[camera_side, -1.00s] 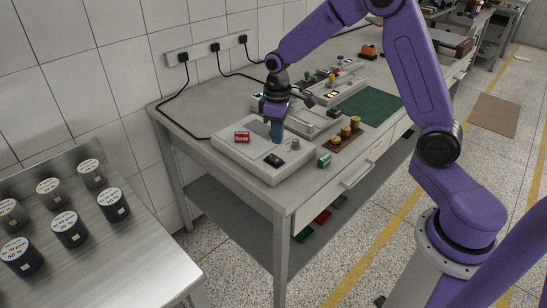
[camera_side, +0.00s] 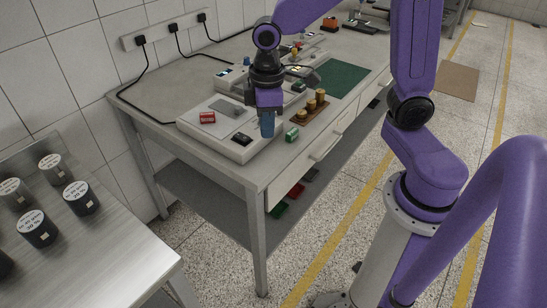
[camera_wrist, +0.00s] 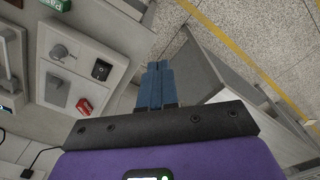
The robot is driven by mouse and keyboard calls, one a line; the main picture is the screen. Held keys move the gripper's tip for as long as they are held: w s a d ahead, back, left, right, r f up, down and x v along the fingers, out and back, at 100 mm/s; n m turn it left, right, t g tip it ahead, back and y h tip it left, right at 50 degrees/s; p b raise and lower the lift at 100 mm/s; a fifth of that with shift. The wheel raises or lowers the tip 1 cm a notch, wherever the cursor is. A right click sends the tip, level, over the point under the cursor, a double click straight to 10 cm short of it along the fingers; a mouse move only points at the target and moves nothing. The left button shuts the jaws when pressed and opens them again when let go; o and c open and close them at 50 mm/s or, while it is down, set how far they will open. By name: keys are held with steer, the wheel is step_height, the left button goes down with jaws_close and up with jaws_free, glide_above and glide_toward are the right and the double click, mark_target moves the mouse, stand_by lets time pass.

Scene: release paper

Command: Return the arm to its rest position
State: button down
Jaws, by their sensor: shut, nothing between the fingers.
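My gripper (camera_side: 267,131) has blue fingers that are closed together with nothing between them. In the side view it hangs, pointing down, by the front right edge of a light grey instrument box (camera_side: 213,138). In the wrist view the shut fingers (camera_wrist: 157,66) stand in front of the bench edge and floor, to the right of that box (camera_wrist: 62,62). The height of the fingertips above the bench is hard to tell. My purple arm is bent, reaching over the bench from the right.
The box carries a red block (camera_side: 207,117) and a black switch (camera_side: 241,139). A green block (camera_side: 292,135) lies close to the gripper. A wooden holder with brass weights (camera_side: 311,105), more instruments and a green mat (camera_side: 341,78) stand behind. Labelled dark cylinders (camera_side: 81,197) stand on the metal table.

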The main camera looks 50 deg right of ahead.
steer(key=s+d+n, duration=0.1)
steer(key=s+n, duration=0.1)
steer(key=s, duration=0.7)
steer(key=s+d+r+n, duration=0.1)
steer(key=s, duration=0.8)
steer(key=shift+d+r+n, duration=0.25)
steer(key=shift+d+n, duration=0.05)
steer(key=shift+n, duration=0.1)
steer(key=m, duration=1.3)
glide_above(238, 135)
steer(key=shift+w+d+r, duration=0.1)
steer(key=shift+r, duration=0.3)
step_height(238, 135, down, 14)
